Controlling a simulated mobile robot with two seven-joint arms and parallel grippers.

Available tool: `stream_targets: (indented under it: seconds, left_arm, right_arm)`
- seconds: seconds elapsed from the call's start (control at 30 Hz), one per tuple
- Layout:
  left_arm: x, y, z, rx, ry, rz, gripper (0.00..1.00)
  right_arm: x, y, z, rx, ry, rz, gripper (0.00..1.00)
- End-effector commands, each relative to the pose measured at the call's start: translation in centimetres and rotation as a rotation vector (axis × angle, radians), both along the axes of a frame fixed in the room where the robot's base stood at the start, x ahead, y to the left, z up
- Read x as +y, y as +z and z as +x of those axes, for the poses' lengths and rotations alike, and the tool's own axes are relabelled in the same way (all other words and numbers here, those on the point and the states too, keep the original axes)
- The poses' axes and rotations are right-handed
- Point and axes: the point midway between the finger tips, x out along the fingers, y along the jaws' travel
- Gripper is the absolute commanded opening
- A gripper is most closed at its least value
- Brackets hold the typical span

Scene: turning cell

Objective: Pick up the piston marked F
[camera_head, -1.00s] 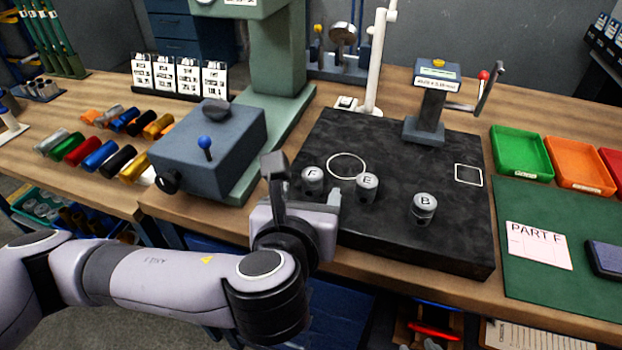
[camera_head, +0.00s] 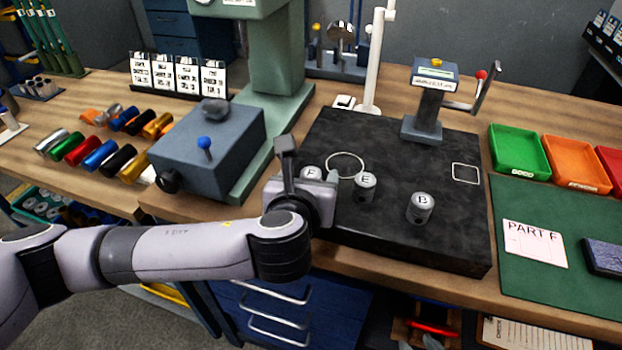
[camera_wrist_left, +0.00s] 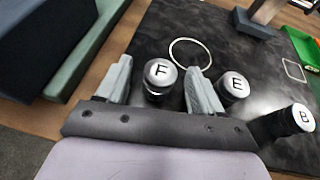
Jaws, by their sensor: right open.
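The piston marked F (camera_head: 312,173) is a grey cylinder with a light top, standing upright on the dark slab (camera_head: 400,240). My left gripper (camera_head: 308,163) is open, its body hiding the lower part of that piston in the head view. In the left wrist view, piston F (camera_wrist_left: 160,76) stands between the two spread fingers of my left gripper (camera_wrist_left: 160,66), with a gap on both sides. The piston marked E (camera_head: 365,186) stands close on the right, just outside the right finger. The piston marked B (camera_head: 420,207) stands further right. My right gripper is not in view.
A white ring (camera_head: 346,165) is marked on the slab behind the pistons. A grey block with a blue-knobbed lever (camera_head: 207,150) stands left of my gripper. A gauge stand (camera_head: 428,115) is at the slab's back. The slab's right part is clear.

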Motion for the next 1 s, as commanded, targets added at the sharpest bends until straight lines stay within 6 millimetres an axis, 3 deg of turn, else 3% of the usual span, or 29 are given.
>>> stream_targets:
  seconds: [0.03,0.17,0.2,0.47,0.67,0.87,1.0]
  left_arm:
    - [0.0,0.0,0.0,0.000,0.000,0.000,0.51]
    - [0.0,0.0,0.0,0.000,0.000,0.000,0.09]
    - [0.0,0.0,0.0,0.000,0.000,0.000,0.04]
    - [0.0,0.1,0.0,-0.001,-0.001,-0.001,0.04]
    - [0.0,1.4,0.0,-0.004,-0.001,-0.002,0.04]
    - [-0.1,5.2,0.0,-0.007,-0.001,-0.005,0.04]
    - [-0.1,9.4,0.0,-0.009,-0.003,-0.005,0.04]
  right_arm:
    - [0.0,0.0,0.0,0.000,0.000,0.000,0.43]
    - [0.0,0.0,0.0,0.000,0.000,0.000,0.43]
    - [0.0,0.0,0.0,0.000,0.000,0.000,0.43]
    - [0.0,0.0,0.0,0.000,0.000,0.000,0.43]
    - [0.0,0.1,0.0,0.000,0.000,0.000,0.43]
    - [0.0,0.3,0.0,0.000,0.001,-0.001,0.43]
    - [0.0,0.4,0.0,0.000,0.000,0.000,0.43]
